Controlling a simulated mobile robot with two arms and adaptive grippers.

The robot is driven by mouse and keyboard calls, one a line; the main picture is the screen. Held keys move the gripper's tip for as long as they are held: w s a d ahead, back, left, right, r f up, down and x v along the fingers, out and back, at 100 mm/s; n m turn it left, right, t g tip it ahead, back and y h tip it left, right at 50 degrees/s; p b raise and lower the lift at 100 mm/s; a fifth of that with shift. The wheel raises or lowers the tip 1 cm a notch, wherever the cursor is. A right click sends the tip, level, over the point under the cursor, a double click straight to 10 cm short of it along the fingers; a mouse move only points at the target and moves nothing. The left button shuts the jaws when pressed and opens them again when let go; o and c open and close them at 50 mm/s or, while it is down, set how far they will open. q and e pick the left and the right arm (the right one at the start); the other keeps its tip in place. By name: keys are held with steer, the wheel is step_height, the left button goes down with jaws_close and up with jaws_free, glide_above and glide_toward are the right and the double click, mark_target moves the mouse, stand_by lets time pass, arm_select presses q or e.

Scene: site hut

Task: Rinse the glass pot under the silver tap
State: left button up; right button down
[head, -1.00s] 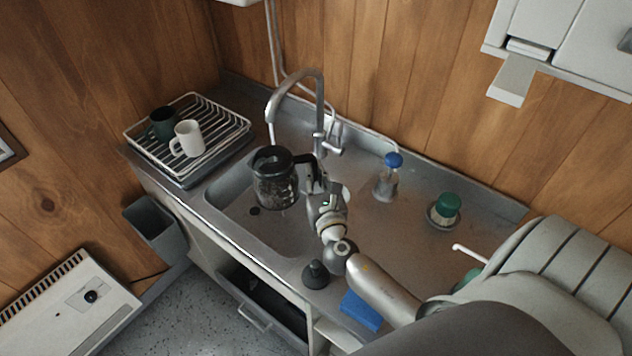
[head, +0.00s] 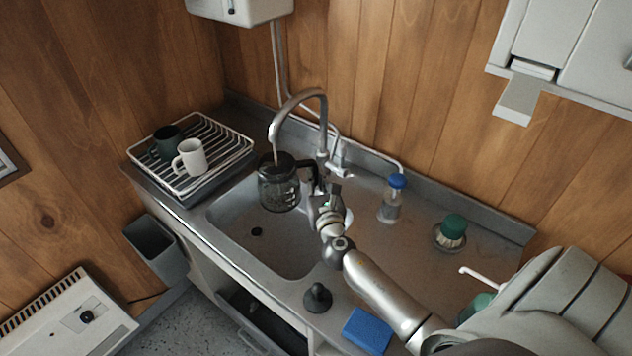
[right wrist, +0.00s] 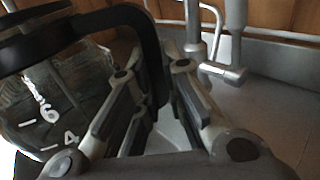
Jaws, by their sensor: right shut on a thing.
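The glass pot (head: 278,190), with a black lid and handle, is held upright over the sink basin (head: 262,234). My right gripper (head: 318,190) is shut on its black handle. In the right wrist view the handle (right wrist: 150,60) passes between my fingers (right wrist: 150,105), and the pot's glass (right wrist: 60,110) shows white number marks. The silver tap (head: 322,118) arches over the basin, its spout end just above the pot's lid. A thin pale stream seems to run from the spout to the lid. My left gripper is out of view.
A dish rack (head: 217,139) with a white mug (head: 191,157) and a dark mug (head: 165,143) stands left.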

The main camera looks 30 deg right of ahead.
steer(key=shift+d+r, duration=0.1)
steer(key=shift+d, duration=0.05)
stand_by(0.4)
steer(key=shift+s+d, duration=0.25)
steer(key=shift+d, duration=0.15)
steer(key=shift+w+a, duration=0.1)
steer(key=shift+a, duration=0.1)
steer(key=shift+w+a, duration=0.2)
steer(key=shift+a, duration=0.15)
steer(key=shift+s+d, duration=0.1)
steer(key=shift+d, duration=0.1)
steer(key=shift+s+d, duration=0.2)
steer(key=shift+d, duration=0.15)
steer(key=shift+s+a, duration=0.1)
